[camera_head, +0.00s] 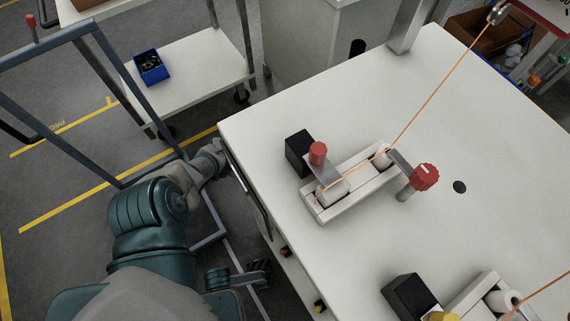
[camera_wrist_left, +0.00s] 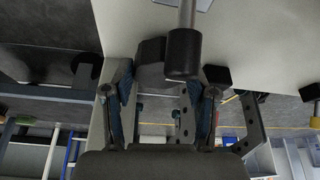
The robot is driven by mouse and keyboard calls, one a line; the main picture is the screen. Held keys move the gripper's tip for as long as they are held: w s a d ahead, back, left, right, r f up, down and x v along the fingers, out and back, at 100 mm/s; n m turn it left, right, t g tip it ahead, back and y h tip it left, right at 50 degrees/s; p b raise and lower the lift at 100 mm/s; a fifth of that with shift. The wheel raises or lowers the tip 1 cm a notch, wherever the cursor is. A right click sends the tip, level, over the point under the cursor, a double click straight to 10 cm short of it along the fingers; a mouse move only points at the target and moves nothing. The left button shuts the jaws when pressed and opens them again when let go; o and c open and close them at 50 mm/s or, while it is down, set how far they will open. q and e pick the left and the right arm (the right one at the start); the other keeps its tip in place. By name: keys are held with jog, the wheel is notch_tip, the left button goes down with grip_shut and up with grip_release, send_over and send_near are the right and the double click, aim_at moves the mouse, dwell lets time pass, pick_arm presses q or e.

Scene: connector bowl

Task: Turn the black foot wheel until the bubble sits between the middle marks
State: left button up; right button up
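The black foot wheel (camera_wrist_left: 183,55) shows in the left wrist view as a short black cylinder on a metal stem, at the top centre. My left gripper (camera_wrist_left: 160,100) is open in that view, with its blue-padded fingers apart on either side. The wheel appears between or just beyond the fingers, closer to the right one. I cannot tell whether they touch. In the head view my left arm reaches the table's left edge, and its gripper is hidden there. My right gripper is in no view. No bubble or marks can be made out.
The white table (camera_head: 480,130) carries a roller fixture (camera_head: 345,185) with red knobs, an orange cord (camera_head: 435,85) and a black block (camera_head: 299,153). A second fixture stands at the lower right. A cart with a blue bin (camera_head: 151,67) stands at the upper left.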

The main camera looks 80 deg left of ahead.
pick_arm(q)
jog(key=shift+c, duration=0.8)
jog(key=shift+s+n, duration=0.1)
jog(key=shift+n, duration=0.2)
jog(key=shift+a+n+t+h, duration=0.1)
jog(key=shift+n+t+h, duration=0.25)
jog(key=shift+n, duration=0.8)
jog(key=shift+a+n+t+h, duration=0.1)
jog(key=shift+n+t+h, duration=0.25)
jog(key=shift+n, duration=1.2)
